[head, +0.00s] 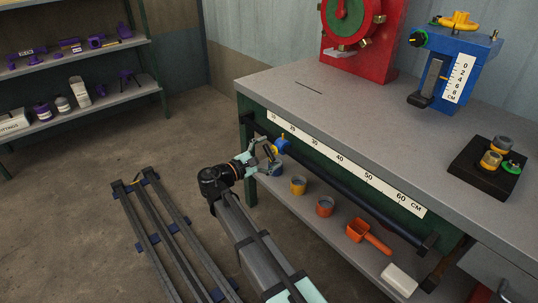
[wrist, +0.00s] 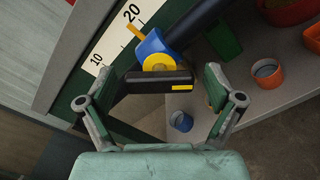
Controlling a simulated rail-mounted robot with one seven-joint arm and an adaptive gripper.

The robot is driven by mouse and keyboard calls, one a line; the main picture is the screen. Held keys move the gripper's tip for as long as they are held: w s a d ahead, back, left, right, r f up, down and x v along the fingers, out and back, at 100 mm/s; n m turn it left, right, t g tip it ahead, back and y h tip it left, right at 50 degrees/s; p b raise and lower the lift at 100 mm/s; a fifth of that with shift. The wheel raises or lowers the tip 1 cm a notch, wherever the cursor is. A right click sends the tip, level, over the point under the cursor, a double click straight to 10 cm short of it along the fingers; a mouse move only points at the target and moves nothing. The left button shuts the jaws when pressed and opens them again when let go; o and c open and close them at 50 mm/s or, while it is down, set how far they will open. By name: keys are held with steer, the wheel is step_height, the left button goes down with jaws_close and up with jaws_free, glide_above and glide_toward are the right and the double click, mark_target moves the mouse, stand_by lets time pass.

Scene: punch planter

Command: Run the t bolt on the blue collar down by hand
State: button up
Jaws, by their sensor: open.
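The blue collar (head: 282,145) sits on the dark rail along the bench front, near the low end of the scale. In the wrist view the collar (wrist: 151,44) carries a yellow round part (wrist: 160,62) and a yellow pointer (wrist: 135,30). A black crossbar with a yellow mark, which looks like the t bolt's handle (wrist: 150,81), stands in front of the yellow part. My gripper (head: 267,155) is open in front of the collar. In the wrist view its fingers lie left and right of the crossbar, with visible gaps. The bolt's shank is hidden.
The bench edge and scale strip (head: 345,163) run just behind the collar. Below, a shelf holds a yellow cup (head: 298,185), an orange cup (head: 324,206) and an orange scoop (head: 367,234). A floor rack (head: 170,240) stands left of my arm.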

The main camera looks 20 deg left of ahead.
steer(key=c, duration=1.2)
steer(key=shift+o, duration=0.2)
steer(key=shift+m, duration=0.3)
steer(key=m, duration=0.5)
steer(key=m+b, duration=0.2)
steer(key=m, duration=0.2)
steer(key=shift+w+m, duration=0.1)
steer(key=shift+m, duration=0.2)
steer(key=shift+m+b, duration=0.55)
steer(key=shift+m, duration=0.75)
